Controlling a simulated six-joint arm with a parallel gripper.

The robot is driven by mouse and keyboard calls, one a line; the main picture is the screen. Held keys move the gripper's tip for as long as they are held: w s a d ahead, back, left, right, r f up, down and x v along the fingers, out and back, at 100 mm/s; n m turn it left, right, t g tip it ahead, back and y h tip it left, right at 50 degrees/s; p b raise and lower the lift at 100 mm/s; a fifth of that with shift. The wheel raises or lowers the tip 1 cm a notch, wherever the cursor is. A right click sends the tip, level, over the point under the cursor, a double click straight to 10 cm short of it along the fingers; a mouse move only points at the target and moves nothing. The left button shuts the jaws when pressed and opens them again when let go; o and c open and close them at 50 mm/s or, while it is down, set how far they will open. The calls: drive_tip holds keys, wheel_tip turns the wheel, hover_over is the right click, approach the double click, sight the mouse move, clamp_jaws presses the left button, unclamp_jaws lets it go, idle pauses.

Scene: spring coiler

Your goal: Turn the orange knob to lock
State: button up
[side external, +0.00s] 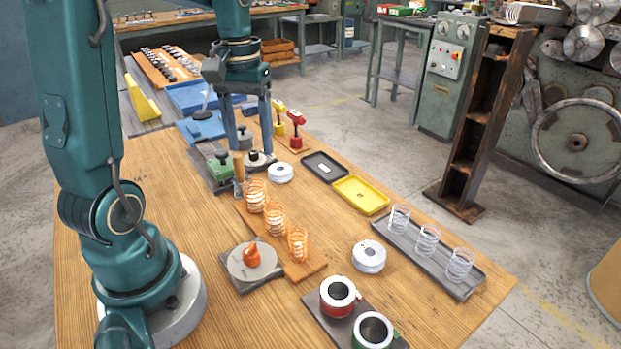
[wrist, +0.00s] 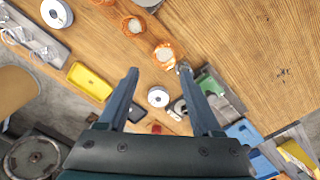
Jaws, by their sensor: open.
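The orange knob (side external: 252,256) stands on a round grey disc (side external: 243,268) over a dark square base, near the front left of the table. Which setting it is at cannot be told. It does not show in the wrist view. My gripper (side external: 249,150) points down, open, near the fixture with the green block, well behind the orange knob. In the wrist view its two fingers (wrist: 158,72) are spread wide with nothing held between them.
An orange-brown board with several copper springs (side external: 274,219) stands between my gripper and the knob. A white spool (side external: 280,173), yellow tray (side external: 361,195), another spool (side external: 368,257) and a grey tray of wire springs (side external: 428,240) lie to the right. Red and green ringed cups (side external: 337,294) stand in front.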

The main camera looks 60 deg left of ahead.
sight(251, 244)
drive_tip(key=s+d+f+n+g+h, duration=0.1)
drive_tip(key=d+f, duration=0.1)
drive_tip(key=d, duration=0.1)
drive_tip(key=s+d+f+n+g+h, duration=0.1)
drive_tip(key=s+d+f, duration=0.1)
drive_tip(key=f, duration=0.1)
drive_tip(key=s+d+f+n+g+h, duration=0.1)
drive_tip(key=s+d+f, duration=0.1)
drive_tip(key=d+f, duration=0.1)
drive_tip(key=shift+s+d+n, duration=0.1)
drive_tip(key=shift+d+n, duration=0.25)
drive_tip(key=shift+n, duration=0.05)
drive_tip(key=shift+x, duration=2.5)
clamp_jaws()
